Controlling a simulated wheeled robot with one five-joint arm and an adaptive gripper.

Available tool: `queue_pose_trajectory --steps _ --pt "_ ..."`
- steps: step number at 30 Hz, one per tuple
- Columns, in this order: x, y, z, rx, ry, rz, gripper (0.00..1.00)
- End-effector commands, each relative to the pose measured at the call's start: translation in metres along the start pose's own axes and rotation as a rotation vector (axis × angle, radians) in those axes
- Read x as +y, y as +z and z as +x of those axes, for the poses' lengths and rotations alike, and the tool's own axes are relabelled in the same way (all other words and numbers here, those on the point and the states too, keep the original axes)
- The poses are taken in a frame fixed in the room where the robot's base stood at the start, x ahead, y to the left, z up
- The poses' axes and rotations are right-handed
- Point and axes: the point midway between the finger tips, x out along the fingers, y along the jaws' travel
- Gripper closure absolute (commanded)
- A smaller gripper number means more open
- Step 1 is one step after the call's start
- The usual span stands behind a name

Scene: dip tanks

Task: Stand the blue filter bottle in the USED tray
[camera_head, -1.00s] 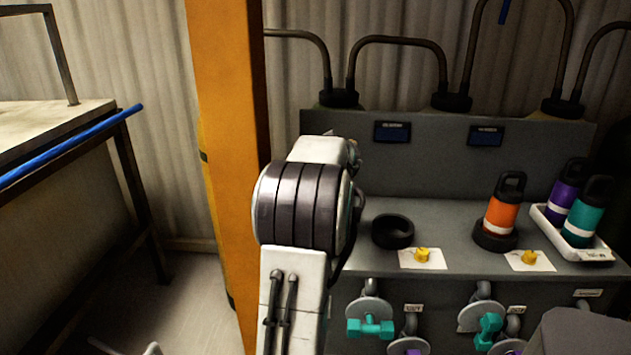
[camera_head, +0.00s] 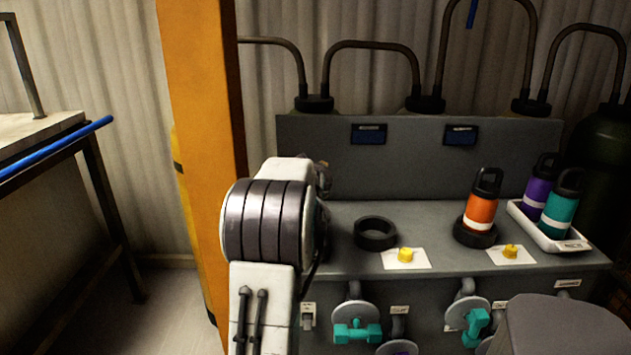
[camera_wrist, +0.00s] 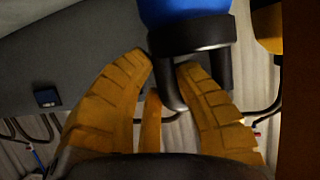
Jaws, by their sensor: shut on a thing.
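In the wrist view, the blue filter bottle (camera_wrist: 185,10) shows its blue body and its black cap with a loop handle (camera_wrist: 190,38). My gripper (camera_wrist: 168,68) has its yellow ribbed fingers shut on the black handle. A white tray (camera_head: 530,226) stands at the right end of the grey bench, holding a purple bottle (camera_head: 540,185) and a teal bottle (camera_head: 561,205). Its front label is too small to read, so I cannot confirm it says USED.
An orange bottle (camera_head: 482,205) stands in a black ring on the bench (camera_head: 330,213), left of the tray. An empty black ring (camera_head: 375,233) is further left. Yellow knobs (camera_head: 405,255) sit at the bench front. An orange post (camera_head: 200,130) stands left of my arm.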

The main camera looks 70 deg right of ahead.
Motion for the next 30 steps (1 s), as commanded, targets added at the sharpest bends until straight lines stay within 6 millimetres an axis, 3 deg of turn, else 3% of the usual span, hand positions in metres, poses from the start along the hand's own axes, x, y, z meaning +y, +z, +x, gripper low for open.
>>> queue_pose_trajectory --steps 7,8,14,25,30 --pt "0.0 0.0 0.001 0.008 0.0 0.0 1.0" --pt "0.0 0.002 0.001 0.0 0.0 0.0 0.71" --pt "-0.001 0.002 0.001 0.0 -0.001 0.0 0.53" --pt "0.0 -0.002 -0.001 0.0 -0.001 0.0 0.52" --pt "0.0 -0.001 -0.018 0.002 0.0 0.0 0.52"
